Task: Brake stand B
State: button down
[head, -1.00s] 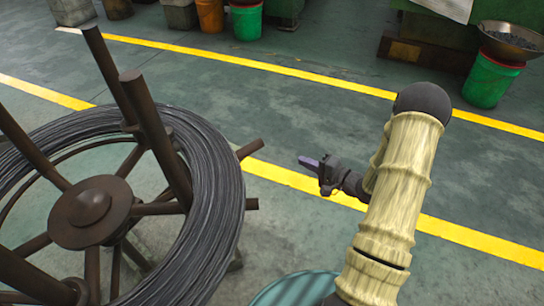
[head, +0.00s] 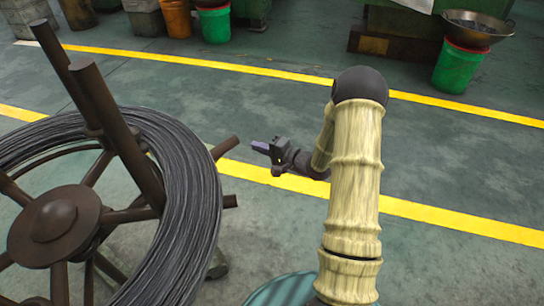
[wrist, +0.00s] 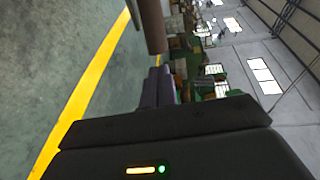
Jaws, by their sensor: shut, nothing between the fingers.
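A brown metal wire stand (head: 48,228) fills the left of the head view, with a hub, spokes and upright posts. A thick coil of dark wire (head: 185,185) lies around it. One spoke end (head: 228,146) sticks out past the coil on the right. My gripper (head: 258,147) is shut and empty just right of this spoke end, with a small gap in the picture; depth is hard to judge. In the wrist view my shut fingers (wrist: 158,87) point forward, and a brown rod (wrist: 153,25) reaches down above their tips. No label shows on the stand.
Yellow floor lines (head: 410,208) cross the green floor. Green and orange buckets (head: 214,25) stand at the back. A metal bowl (head: 478,30) sits on a green bucket at the back right. The floor right of my arm is clear.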

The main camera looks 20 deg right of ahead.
aim_at(240, 141)
jog(key=b+x, duration=0.2)
jog(key=x, duration=0.2)
jog(key=shift+w+a+f, duration=0.1)
jog(key=shift+w+a, duration=0.15)
jog(key=shift+w, duration=0.1)
